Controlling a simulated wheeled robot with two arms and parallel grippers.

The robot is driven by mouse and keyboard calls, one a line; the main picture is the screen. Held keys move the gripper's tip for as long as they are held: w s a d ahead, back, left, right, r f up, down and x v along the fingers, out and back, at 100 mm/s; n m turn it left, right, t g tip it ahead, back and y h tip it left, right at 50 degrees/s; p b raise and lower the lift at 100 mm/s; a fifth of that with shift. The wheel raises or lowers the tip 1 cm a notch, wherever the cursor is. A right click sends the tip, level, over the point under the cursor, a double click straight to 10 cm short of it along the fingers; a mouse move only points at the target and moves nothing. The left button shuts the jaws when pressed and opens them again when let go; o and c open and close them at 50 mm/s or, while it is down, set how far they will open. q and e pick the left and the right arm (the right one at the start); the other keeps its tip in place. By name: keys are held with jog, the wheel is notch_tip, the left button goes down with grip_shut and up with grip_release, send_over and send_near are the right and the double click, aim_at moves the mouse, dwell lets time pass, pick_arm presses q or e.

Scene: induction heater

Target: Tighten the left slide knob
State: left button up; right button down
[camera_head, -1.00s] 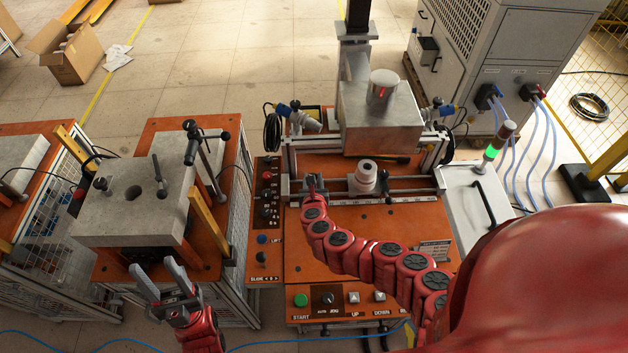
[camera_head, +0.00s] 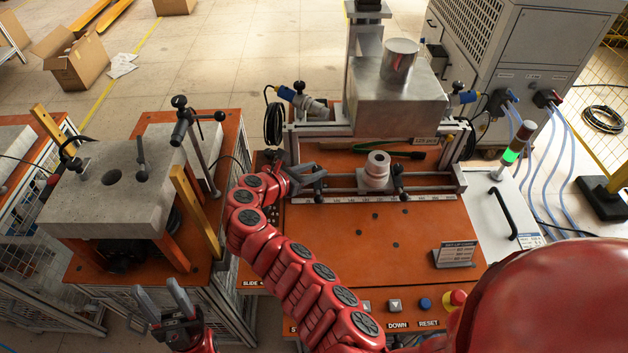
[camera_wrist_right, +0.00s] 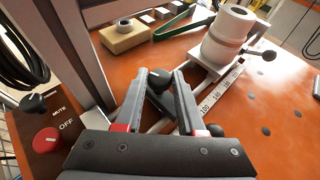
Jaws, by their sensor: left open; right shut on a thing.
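The left slide knob (camera_wrist_right: 158,79) is a small black knob at the left end of the slide rail. My right gripper (camera_wrist_right: 160,92) has its fingers on either side of it in the right wrist view and is shut on it. In the head view my right gripper (camera_head: 318,180) reaches the left end of the ruled slide (camera_head: 345,199) from the left, and its fingers largely hide the knob. A white ringed cylinder (camera_head: 377,168) stands on the slide further right; it also shows in the right wrist view (camera_wrist_right: 228,38). My left gripper (camera_head: 165,302) is open and empty at the lower left.
A metal heater block (camera_head: 398,100) hangs above the slide's back side. A red OFF button (camera_wrist_right: 47,140) and a MUTE knob (camera_wrist_right: 33,103) lie left of the gripper. A grey slab (camera_head: 115,185) on an orange stand is near my left gripper. The orange plate (camera_head: 375,240) before the slide is mostly clear.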

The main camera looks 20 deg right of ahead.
jog(key=shift+w+f+m+g+h+b, duration=0.15)
jog(key=shift+f+m+g+h+b, duration=0.2)
jog(key=shift+m+g+b, duration=1.15)
jog(key=b, duration=0.3)
jog(key=shift+r+h, duration=0.2)
jog(key=shift+h, duration=0.05)
jog(key=shift+r+b, duration=0.2)
jog(key=shift+b, duration=0.1)
jog(key=shift+w+r, duration=0.1)
jog(key=c, duration=0.5)
grip_release()
